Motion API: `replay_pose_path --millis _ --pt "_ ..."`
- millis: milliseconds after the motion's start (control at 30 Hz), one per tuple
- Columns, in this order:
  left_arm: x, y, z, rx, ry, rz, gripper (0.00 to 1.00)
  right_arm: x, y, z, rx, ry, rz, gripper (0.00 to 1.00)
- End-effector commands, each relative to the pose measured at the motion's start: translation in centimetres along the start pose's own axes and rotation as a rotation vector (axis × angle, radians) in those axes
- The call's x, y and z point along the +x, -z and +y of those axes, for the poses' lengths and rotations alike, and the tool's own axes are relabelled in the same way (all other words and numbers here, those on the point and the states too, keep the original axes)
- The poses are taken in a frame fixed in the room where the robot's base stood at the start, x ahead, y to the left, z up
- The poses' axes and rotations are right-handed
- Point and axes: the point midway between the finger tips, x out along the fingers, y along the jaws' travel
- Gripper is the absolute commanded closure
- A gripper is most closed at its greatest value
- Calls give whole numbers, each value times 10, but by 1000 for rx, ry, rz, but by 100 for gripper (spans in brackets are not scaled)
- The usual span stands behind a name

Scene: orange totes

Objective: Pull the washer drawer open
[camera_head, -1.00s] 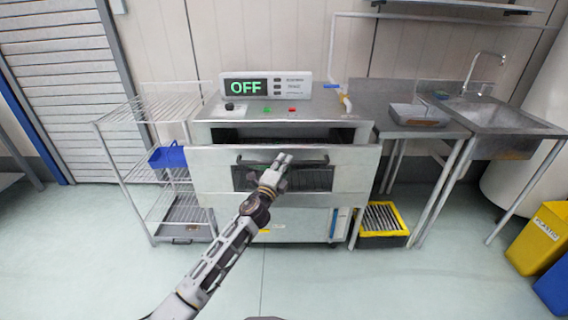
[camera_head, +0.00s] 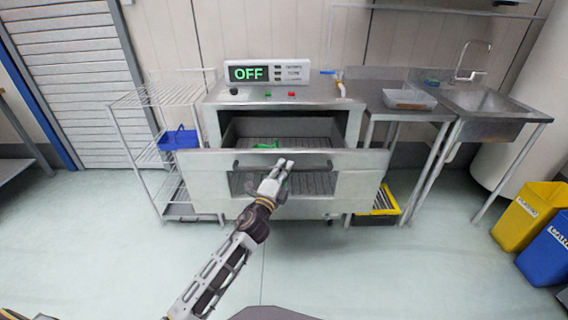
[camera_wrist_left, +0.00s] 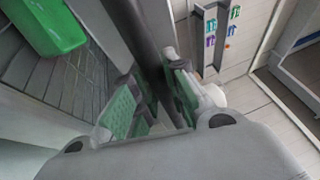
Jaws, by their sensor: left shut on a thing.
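The washer (camera_head: 210,122) stands against the back wall, and its display reads OFF. Its drawer (camera_head: 204,180) is out toward me, with the slatted inside showing from above. A green item (camera_head: 266,145) lies in it, and it also shows in the left wrist view (camera_wrist_left: 45,22). The drawer's dark bar handle (camera_head: 245,166) runs across the front. In the left wrist view, the handle (camera_wrist_left: 138,38) runs down between the fingers with green pads (camera_wrist_left: 152,95). My right gripper is out of view.
A wire rack (camera_head: 150,100) with a blue basket (camera_head: 178,138) stands at the left. A metal table with a tray (camera_head: 410,100) and a sink (camera_head: 485,100) are at the right. Yellow (camera_head: 528,212) and blue (camera_head: 553,258) bins stand far right. The floor in front is clear.

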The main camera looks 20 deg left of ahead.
Motion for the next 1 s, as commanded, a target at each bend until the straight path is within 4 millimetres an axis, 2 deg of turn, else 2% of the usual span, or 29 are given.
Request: replay_pose_path --millis 100,333,867,900,1000 --pt "-14 6 -1 -1 -4 0 100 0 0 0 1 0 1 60" --pt "-30 13 -5 -1 -3 0 100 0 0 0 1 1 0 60" --pt "-35 15 -6 0 -2 0 100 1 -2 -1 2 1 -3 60" --pt "-35 15 -6 0 -2 0 80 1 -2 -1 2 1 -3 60" --pt "-35 15 -6 0 -2 0 67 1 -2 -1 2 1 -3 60"
